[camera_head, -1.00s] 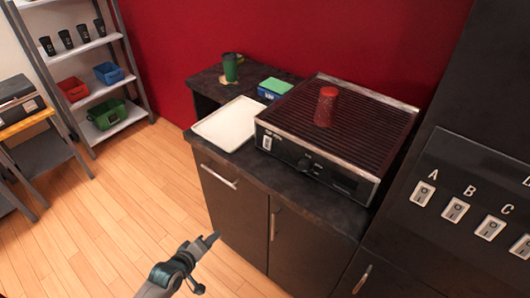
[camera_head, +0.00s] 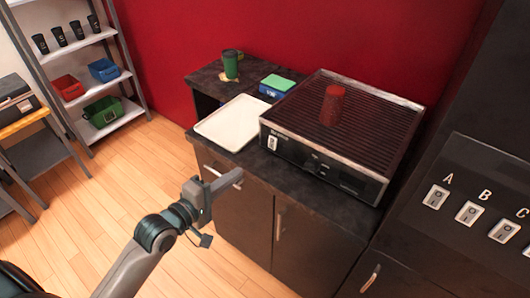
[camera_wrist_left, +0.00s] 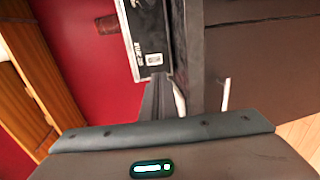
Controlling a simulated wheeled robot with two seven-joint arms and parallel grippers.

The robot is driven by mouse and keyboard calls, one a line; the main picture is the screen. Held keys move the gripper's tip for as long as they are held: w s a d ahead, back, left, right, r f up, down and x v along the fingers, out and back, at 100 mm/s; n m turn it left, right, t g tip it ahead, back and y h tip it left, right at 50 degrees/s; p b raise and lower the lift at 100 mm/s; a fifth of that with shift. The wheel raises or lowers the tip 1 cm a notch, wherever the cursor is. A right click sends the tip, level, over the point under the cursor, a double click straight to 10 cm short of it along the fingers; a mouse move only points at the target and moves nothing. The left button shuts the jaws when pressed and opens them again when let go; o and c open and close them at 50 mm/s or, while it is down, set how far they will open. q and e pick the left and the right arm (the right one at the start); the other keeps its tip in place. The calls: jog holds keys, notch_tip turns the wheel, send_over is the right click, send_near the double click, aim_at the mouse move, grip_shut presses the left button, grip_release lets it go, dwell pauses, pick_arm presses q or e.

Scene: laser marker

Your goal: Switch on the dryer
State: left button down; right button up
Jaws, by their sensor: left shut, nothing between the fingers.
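The dryer (camera_head: 330,130) is a black machine with a ribbed top, standing on a dark counter in the head view. A small white rocker switch (camera_head: 272,143) is on the left end of its front face. In the left wrist view the dryer (camera_wrist_left: 140,25) appears turned on its side at the top, with the switch (camera_wrist_left: 154,60) near its end. My left gripper (camera_head: 238,177) is shut and empty, in front of the cabinet doors, below and left of the switch and apart from it. The switch's position is too small to tell. My right gripper is not in view.
A white tray (camera_head: 230,123), a green cup (camera_head: 230,66) and a blue-green box (camera_head: 276,86) are on the counter. A panel (camera_head: 470,200) with lettered switches is at the right. A shelf rack (camera_head: 100,85) stands at the left.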

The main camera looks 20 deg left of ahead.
aim_at(272, 148)
pick_arm(q)
jog(key=shift+w, duration=0.15)
jog(key=p+x, duration=0.4)
jog(key=x, duration=0.9)
jog(key=shift+w, duration=0.25)
jog(key=shift+w+d+f, duration=0.1)
jog(key=shift+w+d, duration=0.05)
jog(key=shift+f, duration=0.1)
jog(key=shift+w+f+b, duration=0.1)
jog(key=shift+f+b, duration=0.15)
jog(key=shift+b, duration=0.35)
jog(key=shift+r+t, duration=0.2)
jog(key=shift+t, duration=0.1)
